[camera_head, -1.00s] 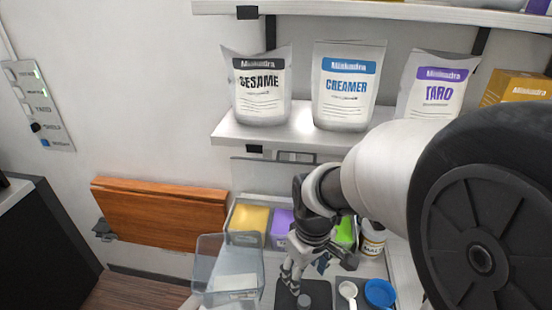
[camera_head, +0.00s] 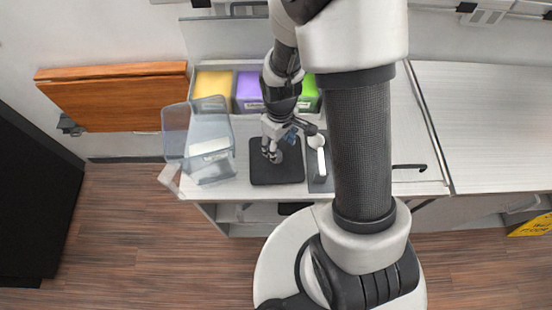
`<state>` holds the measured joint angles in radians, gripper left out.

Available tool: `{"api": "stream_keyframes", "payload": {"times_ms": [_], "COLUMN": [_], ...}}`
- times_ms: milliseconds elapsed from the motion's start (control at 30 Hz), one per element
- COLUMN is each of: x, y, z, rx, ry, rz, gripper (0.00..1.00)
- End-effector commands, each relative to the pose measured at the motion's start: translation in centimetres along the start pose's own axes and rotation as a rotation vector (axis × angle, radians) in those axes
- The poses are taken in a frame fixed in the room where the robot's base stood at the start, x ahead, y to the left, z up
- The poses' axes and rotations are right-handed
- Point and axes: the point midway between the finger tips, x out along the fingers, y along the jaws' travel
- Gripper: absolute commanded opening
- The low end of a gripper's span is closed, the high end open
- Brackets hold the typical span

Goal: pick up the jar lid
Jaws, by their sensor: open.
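A flat black square piece (camera_head: 290,175) lies on the counter in the head view, with what looks like a small grey round knob near its middle. It looks like the jar lid, though I cannot be sure. My gripper (camera_head: 271,155) points down over this piece, with its fingers open near the knob. The fingers partly cover the knob, and I cannot tell whether they touch it.
A clear container (camera_head: 212,165) stands left of the black piece. A white scoop (camera_head: 318,150) lies in a dark tray to the right. Bins of yellow (camera_head: 212,84), purple (camera_head: 247,88) and green (camera_head: 308,95) contents stand behind. My arm hides the counter further right.

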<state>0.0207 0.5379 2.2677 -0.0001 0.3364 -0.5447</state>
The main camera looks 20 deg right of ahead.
Motion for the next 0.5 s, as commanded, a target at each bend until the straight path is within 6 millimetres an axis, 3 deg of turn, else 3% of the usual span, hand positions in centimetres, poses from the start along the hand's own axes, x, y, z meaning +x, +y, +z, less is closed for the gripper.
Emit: {"api": "stream_keyframes", "payload": {"times_ms": [500], "x": [5.3], "y": [-0.3], "z": [-0.9], "rx": [0.001], "ry": [-0.001], "rz": [0.0], "gripper": [0.55]}}
